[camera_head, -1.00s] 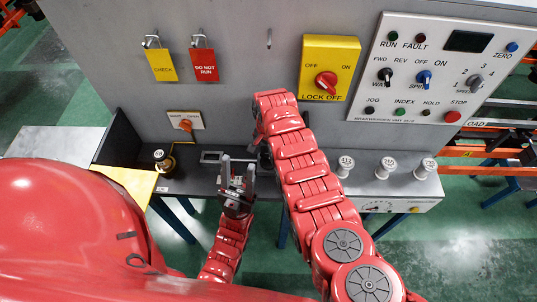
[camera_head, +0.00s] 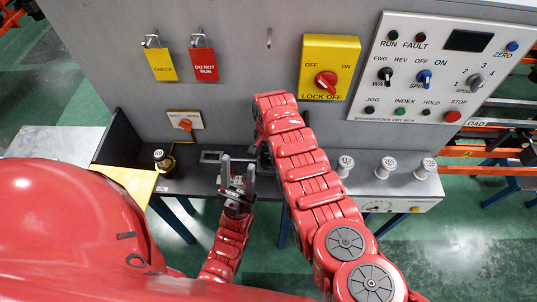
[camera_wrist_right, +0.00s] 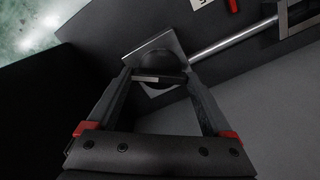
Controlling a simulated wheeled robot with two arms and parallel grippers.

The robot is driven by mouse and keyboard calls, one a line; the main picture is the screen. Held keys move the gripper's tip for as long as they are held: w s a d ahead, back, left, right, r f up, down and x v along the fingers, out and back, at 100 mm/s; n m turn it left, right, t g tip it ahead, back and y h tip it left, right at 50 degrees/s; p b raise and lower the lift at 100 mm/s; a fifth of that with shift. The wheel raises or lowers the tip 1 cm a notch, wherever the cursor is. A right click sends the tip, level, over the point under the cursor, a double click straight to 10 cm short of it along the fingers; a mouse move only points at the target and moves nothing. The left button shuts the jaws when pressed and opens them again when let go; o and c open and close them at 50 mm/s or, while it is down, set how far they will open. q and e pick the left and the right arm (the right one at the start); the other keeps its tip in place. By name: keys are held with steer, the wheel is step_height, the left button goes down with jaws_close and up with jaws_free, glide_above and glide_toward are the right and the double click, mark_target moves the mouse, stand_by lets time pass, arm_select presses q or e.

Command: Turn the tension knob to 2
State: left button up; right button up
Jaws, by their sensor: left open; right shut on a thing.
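In the right wrist view a dark round knob (camera_wrist_right: 157,62) with a pale bar across it sits on a light square plate (camera_wrist_right: 172,42). My right gripper (camera_wrist_right: 158,77) is shut on this knob, one finger on each side. No scale numbers can be read there, so its setting cannot be told. In the head view my right arm hides the right gripper and the knob. My left gripper (camera_head: 238,166) is open and empty in front of the shelf, left of my right arm, fingers pointing toward the machine.
The grey machine panel carries a red lock-off switch (camera_head: 326,81), a white control panel (camera_head: 440,75) and a small wait/open switch (camera_head: 185,124). Several white-topped spools (camera_head: 386,167) stand on the dark shelf at right. A black-and-brass piece (camera_head: 163,160) stands at left. A metal rod (camera_wrist_right: 232,39) runs beside the knob.

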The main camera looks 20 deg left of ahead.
steer(key=shift+n, duration=0.6)
steer(key=o, duration=1.1)
steer(key=shift+o, duration=0.2)
steer(key=shift+r, duration=0.1)
